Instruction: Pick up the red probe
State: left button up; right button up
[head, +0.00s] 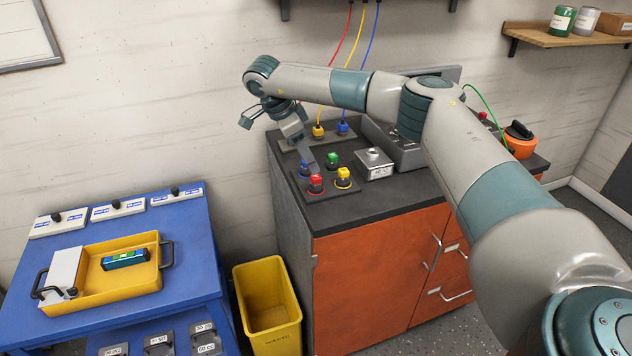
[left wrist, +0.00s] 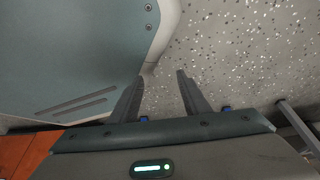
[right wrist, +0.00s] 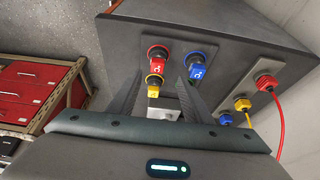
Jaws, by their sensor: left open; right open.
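The red probe (head: 316,184) stands in a dark holder plate at the front left of the bench top, beside the blue (head: 305,168), green (head: 333,160) and yellow (head: 343,177) probes. My right gripper (head: 309,160) points down just behind the group, open and empty. In the right wrist view the red probe (right wrist: 157,57) shows just beyond the open fingertips (right wrist: 160,75), with the yellow probe (right wrist: 154,84) nearer and the blue probe (right wrist: 196,68) to the right. The green probe is not clearly seen there. My left gripper (left wrist: 160,75) is open and empty above speckled floor.
A plate with a yellow socket (head: 318,131) and a blue socket (head: 342,128), with hanging cables, lies behind the probes. A metal box (head: 374,163) stands to their right. A yellow bin (head: 268,304) and a blue table (head: 205,240) with a yellow tray (head: 130,297) stand left.

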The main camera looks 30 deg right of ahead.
aim_at(316, 176)
pick_arm(q)
jog(key=shift+r, duration=0.1)
pick_arm(e)
jog(key=shift+f, duration=0.1)
jog(key=x, duration=0.1)
jog(key=p+x, duration=0.1)
jog(key=x, duration=0.1)
jog(key=p+x, duration=0.1)
jog(key=shift+s+a+f, duration=0.15)
jog(key=shift+s+f, duration=0.05)
jog(key=shift+s, duration=0.1)
jog(key=shift+f, duration=0.35)
pick_arm(q)
jog(key=s+a+g, duration=0.2)
jog(key=s+a, duration=0.1)
jog(key=s, duration=0.6)
jog(key=shift+a+f+y, duration=0.3)
jog(key=shift+f, duration=0.05)
pick_arm(e)
jog(key=c, duration=0.9)
